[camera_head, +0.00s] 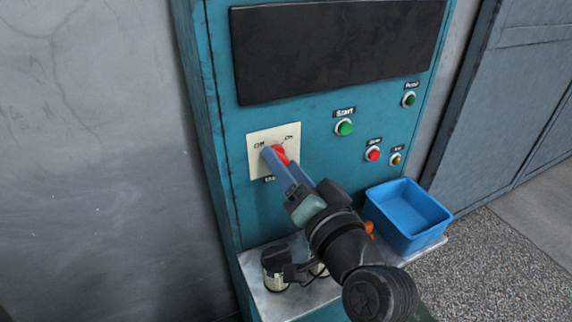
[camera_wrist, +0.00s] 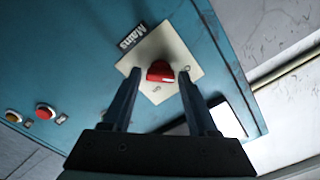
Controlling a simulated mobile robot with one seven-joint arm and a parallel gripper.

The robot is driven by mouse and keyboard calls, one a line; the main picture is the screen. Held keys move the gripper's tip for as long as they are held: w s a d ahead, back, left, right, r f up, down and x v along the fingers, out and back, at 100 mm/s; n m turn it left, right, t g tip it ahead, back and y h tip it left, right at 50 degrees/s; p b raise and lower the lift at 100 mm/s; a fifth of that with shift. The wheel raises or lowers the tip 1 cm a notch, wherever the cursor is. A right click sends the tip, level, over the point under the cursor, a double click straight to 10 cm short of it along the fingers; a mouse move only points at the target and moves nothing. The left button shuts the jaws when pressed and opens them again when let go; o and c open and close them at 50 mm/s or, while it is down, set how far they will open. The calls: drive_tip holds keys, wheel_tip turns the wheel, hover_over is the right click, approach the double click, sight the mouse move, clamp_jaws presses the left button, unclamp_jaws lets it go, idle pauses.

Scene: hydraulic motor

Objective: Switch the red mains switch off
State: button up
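The red mains switch (camera_head: 281,152) is a knob on a cream square plate (camera_head: 256,139) on the teal cabinet front. The plate reads Off at upper left and On at upper right in the head view.
A green Start button (camera_head: 344,128), a red button (camera_head: 373,154), a small amber button (camera_head: 396,159) and another green button (camera_head: 409,99) are to the right. A dark panel (camera_head: 335,45) is above. A blue bin (camera_head: 410,208) and a dark-topped cylinder (camera_head: 274,270) stand on the shelf below.

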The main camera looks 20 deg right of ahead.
drive_tip(key=shift+o, duration=0.8)
drive_tip(key=s+b, duration=0.2)
drive_tip(key=s, duration=1.1)
drive_tip(key=shift+d+b, duration=0.2)
drive_tip(key=shift+b, duration=0.1)
drive_tip(key=w+a+r+n+t+p, duration=0.1)
drive_tip(key=w+a+r+n+t, duration=0.2)
drive_tip(key=r, duration=0.6)
drive_tip(key=w+a+r+n+t+p, duration=0.1)
drive_tip(key=w+a+r+n+p, duration=0.15)
drive_tip(key=a+r, duration=0.45)
drive_tip(key=s+a+r+n+t, duration=0.1)
drive_tip(key=s+a+r+t, duration=0.1)
drive_tip(key=r, duration=0.7)
drive_tip(key=s+a+r+n+t, duration=0.2)
drive_tip(key=a+r+t, duration=0.1)
drive_tip(key=r, duration=0.6)
drive_tip(key=shift+a+r+h+p, duration=0.3)
drive_tip(key=shift+a+r, duration=0.05)
drive_tip(key=shift+a, duration=0.55)
